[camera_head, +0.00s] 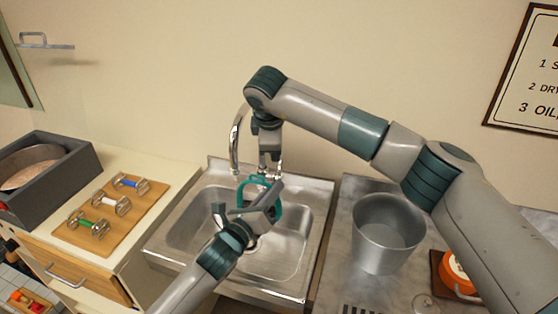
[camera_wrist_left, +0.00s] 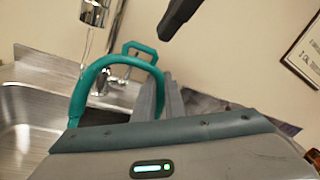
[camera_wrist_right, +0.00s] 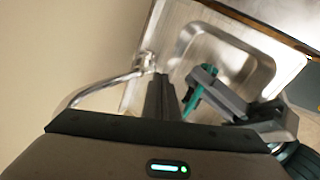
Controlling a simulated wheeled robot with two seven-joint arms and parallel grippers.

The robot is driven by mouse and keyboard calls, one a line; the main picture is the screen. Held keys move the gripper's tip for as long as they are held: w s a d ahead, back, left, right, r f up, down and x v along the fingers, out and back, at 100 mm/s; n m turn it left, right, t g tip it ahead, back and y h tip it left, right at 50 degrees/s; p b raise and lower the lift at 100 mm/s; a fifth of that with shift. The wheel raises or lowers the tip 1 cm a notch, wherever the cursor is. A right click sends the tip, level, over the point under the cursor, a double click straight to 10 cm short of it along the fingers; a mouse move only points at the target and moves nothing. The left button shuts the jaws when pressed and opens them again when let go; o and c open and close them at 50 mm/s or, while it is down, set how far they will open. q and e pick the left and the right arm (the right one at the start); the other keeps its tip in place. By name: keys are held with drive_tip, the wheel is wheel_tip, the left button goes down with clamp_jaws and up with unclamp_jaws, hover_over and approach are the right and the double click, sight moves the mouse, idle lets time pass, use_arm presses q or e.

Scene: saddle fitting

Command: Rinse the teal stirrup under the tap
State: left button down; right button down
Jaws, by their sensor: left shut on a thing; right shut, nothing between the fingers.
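The teal stirrup (camera_head: 278,207) is held over the sink (camera_head: 318,215) by my left gripper (camera_head: 268,200), which is shut on it. In the left wrist view the stirrup (camera_wrist_left: 90,80) shows as a teal loop close under the tap spout (camera_wrist_left: 94,12). A pale streak like running water falls from the spout beside or onto the loop; I cannot tell which. The curved tap (camera_head: 235,140) stands at the back of the sink. My right gripper (camera_head: 269,168) points down by the tap, shut and empty. Its closed fingers (camera_wrist_right: 160,98) show near the tap base in the right wrist view.
Left are a wooden board (camera_head: 130,228) with three coloured-grip pieces and a grey box (camera_head: 75,160). My right arm spans above the right counter.

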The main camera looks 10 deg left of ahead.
drive_tip(key=shift+w+f, duration=0.1)
drive_tip(key=shift+f, duration=0.1)
drive_tip(key=w+f, duration=0.8)
idle(0.8)
idle(0.4)
